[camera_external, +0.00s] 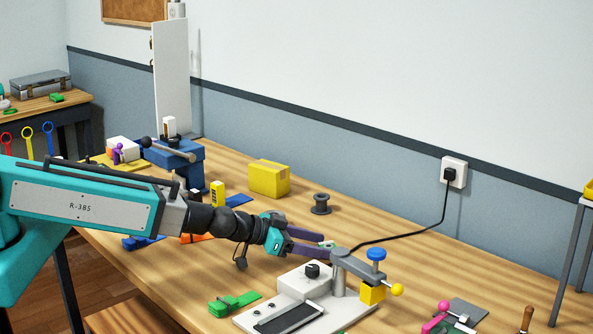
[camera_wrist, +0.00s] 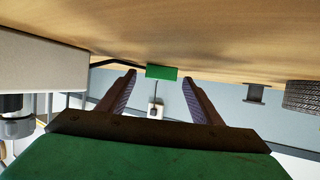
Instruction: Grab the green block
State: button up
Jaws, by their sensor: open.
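In the wrist view a small green block (camera_wrist: 161,72) lies on the wooden table just beyond and between the fingertips of my gripper (camera_wrist: 158,76). The two dark fingers are apart, with nothing held between them. In the external view my gripper (camera_external: 321,243) is low over the table, left of the grey clamp arm of a white device.
The white device (camera_external: 304,281) with its grey clamp arm (camera_external: 362,264) stands close to the gripper. A dark spool (camera_external: 321,204) and a yellow box (camera_external: 269,179) are behind. A green clip-like piece (camera_external: 234,303) lies in front. A black cable (camera_external: 405,237) runs to the wall socket (camera_external: 453,172).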

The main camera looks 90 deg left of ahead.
jog(key=shift+w+a+f, duration=0.15)
jog(key=shift+w+f, duration=0.05)
jog(key=shift+w, duration=0.3)
jog(key=shift+c, duration=0.4)
jog(key=c, duration=1.3)
jog(key=shift+r, duration=0.15)
jog(key=shift+r+p, duration=2.6)
jog(key=shift+r, duration=2.3)
